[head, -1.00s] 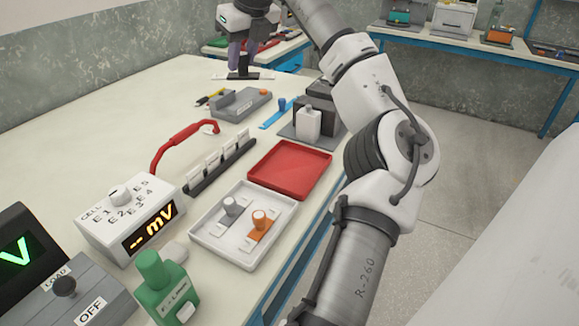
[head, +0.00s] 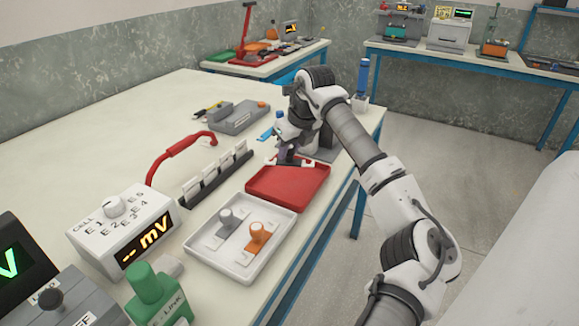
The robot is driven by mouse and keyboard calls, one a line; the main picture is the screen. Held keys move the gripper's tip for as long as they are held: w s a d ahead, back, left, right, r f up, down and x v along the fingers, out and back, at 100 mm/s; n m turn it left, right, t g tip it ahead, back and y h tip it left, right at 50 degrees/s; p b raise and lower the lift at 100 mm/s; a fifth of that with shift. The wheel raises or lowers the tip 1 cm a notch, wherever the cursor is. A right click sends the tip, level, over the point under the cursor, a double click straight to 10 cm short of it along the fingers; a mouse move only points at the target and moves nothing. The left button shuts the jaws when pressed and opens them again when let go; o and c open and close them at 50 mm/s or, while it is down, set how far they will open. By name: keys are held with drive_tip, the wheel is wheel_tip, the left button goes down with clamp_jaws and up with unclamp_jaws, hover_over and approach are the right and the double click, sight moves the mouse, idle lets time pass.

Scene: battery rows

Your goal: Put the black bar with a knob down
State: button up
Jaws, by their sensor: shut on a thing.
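My gripper (head: 286,155) points down over the far edge of the red tray (head: 262,197) and is shut on the black bar with a knob (head: 296,163). The bar lies roughly level between the fingers, with pale pieces showing at its ends. The fingers hide its knob. I cannot tell whether the bar touches the tray or hangs just above it. The rest of the red tray is empty.
A white tray (head: 201,252) with a grey-knobbed and an orange-knobbed piece is nearer. A rack of white cards (head: 216,176) and a red curved handle (head: 177,147) stand left. A grey block (head: 236,119) is behind. The table's left area is clear.

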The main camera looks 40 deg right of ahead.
sight(292, 163)
drive_tip(key=shift+f, duration=2.95)
drive_tip(key=shift+f, duration=0.1)
drive_tip(key=o, duration=1)
drive_tip(key=shift+o, duration=0.2)
drive_tip(key=v, duration=1.2)
drive_tip(key=shift+b, duration=0.4)
